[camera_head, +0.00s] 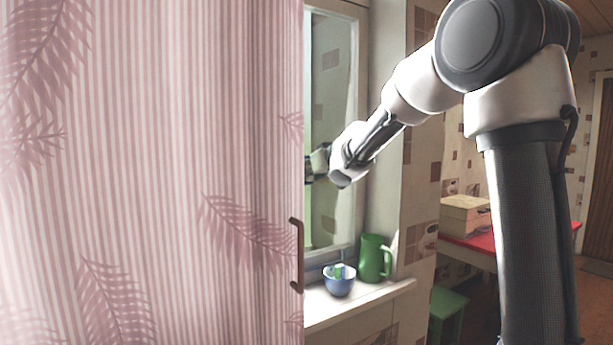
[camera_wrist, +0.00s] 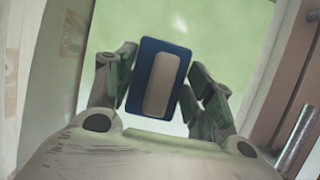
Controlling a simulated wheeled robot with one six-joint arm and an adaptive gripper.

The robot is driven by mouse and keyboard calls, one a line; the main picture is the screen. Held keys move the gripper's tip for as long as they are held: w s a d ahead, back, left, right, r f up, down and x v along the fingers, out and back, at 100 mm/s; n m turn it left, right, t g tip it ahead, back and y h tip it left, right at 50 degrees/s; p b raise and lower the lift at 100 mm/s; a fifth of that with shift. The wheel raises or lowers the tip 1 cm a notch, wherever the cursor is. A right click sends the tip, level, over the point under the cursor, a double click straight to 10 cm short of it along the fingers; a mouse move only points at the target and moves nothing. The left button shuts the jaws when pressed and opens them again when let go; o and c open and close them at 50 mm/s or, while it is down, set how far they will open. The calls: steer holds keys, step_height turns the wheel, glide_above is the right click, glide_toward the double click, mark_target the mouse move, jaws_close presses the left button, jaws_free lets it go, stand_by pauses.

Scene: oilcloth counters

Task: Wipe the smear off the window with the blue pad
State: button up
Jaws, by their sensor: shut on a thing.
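The blue pad (camera_wrist: 148,52) has a pale grip block (camera_wrist: 161,84) on its back. In the wrist view it is between the two fingers of my gripper (camera_wrist: 162,70), which is shut on it. The window pane (camera_wrist: 230,45) fills the view behind the pad, greenish. A faint pale mark (camera_wrist: 179,22) shows above the pad; I cannot tell whether it is the smear or a reflection. In the head view my gripper (camera_head: 318,163) is in front of the window (camera_head: 328,75), partly hidden by the striped panel. Whether the pad touches the glass is unclear.
A large pink striped panel (camera_head: 150,170) with a handle (camera_head: 296,255) covers the left of the head view. A blue bowl (camera_head: 339,284) and a green jug (camera_head: 372,260) stand on the sill (camera_head: 375,303). A box (camera_head: 465,214) sits on a red table (camera_head: 480,241) at right.

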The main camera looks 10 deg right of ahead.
steer(key=w+d, duration=0.3)
steer(key=d, duration=0.6)
steer(key=shift+d, duration=0.3)
stand_by(0.4)
steer(key=shift+s+f, duration=0.1)
steer(key=shift+s+d, duration=0.3)
steer(key=shift+s, duration=0.6)
steer(key=shift+s+d, duration=0.3)
steer(key=shift+s, duration=0.65)
steer(key=shift+s+d, duration=0.3)
steer(key=shift+s, duration=0.6)
steer(key=shift+s, duration=0.1)
steer(key=s, duration=0.1)
steer(key=s+d, duration=0.1)
steer(key=shift+s, duration=0.35)
steer(key=shift+d, duration=0.1)
